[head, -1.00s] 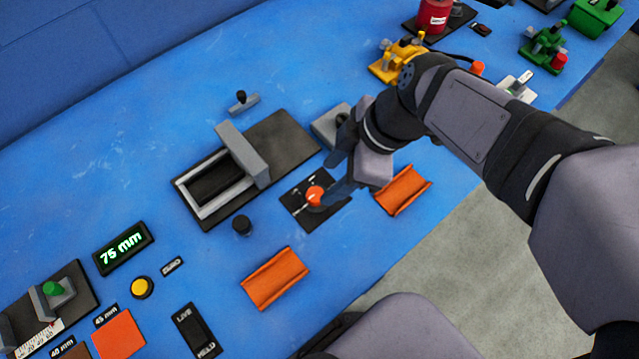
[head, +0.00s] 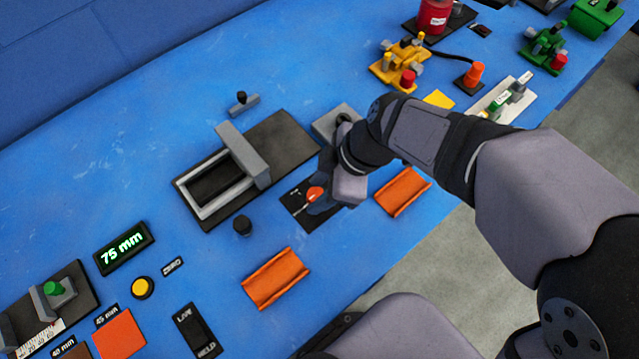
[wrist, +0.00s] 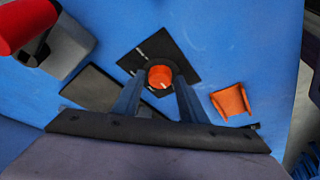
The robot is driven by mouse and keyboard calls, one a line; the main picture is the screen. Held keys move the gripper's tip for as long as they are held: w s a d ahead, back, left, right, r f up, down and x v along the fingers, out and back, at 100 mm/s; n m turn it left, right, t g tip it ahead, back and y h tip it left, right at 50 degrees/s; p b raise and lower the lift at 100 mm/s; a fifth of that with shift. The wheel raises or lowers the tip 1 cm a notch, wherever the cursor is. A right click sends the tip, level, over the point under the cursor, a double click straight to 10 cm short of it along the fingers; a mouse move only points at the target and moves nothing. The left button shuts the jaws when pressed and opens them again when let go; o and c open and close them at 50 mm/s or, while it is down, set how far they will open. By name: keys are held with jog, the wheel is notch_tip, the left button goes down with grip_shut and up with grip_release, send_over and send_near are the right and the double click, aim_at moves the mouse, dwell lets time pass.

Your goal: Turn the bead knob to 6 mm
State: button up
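The bead knob is an orange-red round knob (head: 314,194) on a small black plate (head: 300,212) with white marks; their text is too small to read. In the wrist view the knob (wrist: 160,77) lies just beyond and between my two fingertips, with a pale pointer line on it. My gripper (wrist: 158,88) has its fingers apart, one on each side of the knob; I cannot tell whether they touch it. In the head view my gripper (head: 322,198) is low over the plate and hides part of it.
Orange trays (head: 275,278) and (head: 403,191) flank the plate. A display (head: 123,248) reads 75 mm. Open blue table lies toward the front edge.

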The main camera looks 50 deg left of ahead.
jog(key=c, duration=0.7)
